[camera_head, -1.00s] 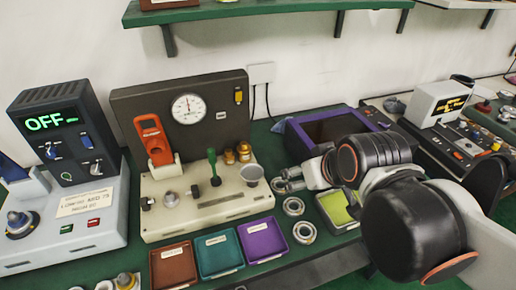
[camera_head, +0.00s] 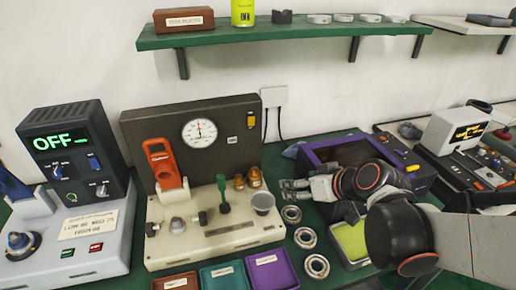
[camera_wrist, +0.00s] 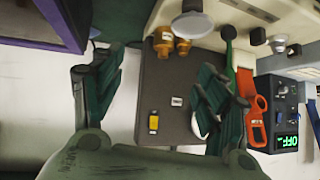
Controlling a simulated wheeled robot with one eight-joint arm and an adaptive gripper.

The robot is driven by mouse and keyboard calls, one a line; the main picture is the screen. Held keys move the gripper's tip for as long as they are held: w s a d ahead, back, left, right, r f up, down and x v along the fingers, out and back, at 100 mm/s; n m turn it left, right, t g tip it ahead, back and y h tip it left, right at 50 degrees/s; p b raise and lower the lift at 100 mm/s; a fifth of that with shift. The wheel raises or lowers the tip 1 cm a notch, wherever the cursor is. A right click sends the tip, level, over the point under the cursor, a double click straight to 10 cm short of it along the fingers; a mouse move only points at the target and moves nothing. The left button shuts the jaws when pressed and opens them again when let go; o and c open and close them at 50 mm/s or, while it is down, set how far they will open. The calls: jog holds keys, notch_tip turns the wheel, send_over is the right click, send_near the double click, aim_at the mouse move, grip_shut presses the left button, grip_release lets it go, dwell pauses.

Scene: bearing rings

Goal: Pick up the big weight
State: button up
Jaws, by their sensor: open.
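Two brass weights stand side by side on the beige test bench, behind the grey cup. The right one (camera_head: 254,177) looks slightly bigger than the left one (camera_head: 239,182). In the wrist view, which is upside down, the bigger weight (camera_wrist: 163,41) is on the left and the smaller one (camera_wrist: 183,47) beside it. My gripper (camera_head: 294,190) is to the right of the weights, pointing left, apart from them. In the wrist view its dark green fingers (camera_wrist: 155,92) are spread wide with nothing between them.
The grey cup (camera_head: 262,203) and a green-handled lever (camera_head: 223,195) stand near the weights. The dark gauge panel (camera_head: 165,145) rises behind them. Bearing rings (camera_head: 305,238) lie right of the bench. A purple-framed box (camera_head: 330,152) is behind my arm. A green shelf (camera_head: 285,32) hangs above.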

jog(key=w+a+f+n+t+y, duration=0.2)
jog(key=w+a+f+n+y, duration=0.1)
jog(key=w+f, duration=0.25)
jog(key=b, duration=0.3)
send_near(256, 170)
jog(key=shift+y, duration=0.3)
jog(key=w+f, duration=0.1)
jog(key=w+a+f, duration=0.1)
jog(key=f, duration=0.1)
jog(key=shift+w+a, duration=0.2)
jog(key=shift+r+b+x, duration=0.2)
jog(key=shift+b+x, duration=0.1)
jog(key=shift+x, duration=0.65)
jog(key=shift+r+b+x, duration=0.2)
jog(key=shift+b+x, duration=0.15)
jog(key=shift+x, duration=0.6)
jog(key=shift+r+b+x, duration=0.2)
jog(key=shift+b+x, duration=0.1)
jog(key=shift+x, duration=0.65)
jog(key=shift+w+a, duration=0.15)
jog(key=shift+a, duration=0.05)
grip_shut()
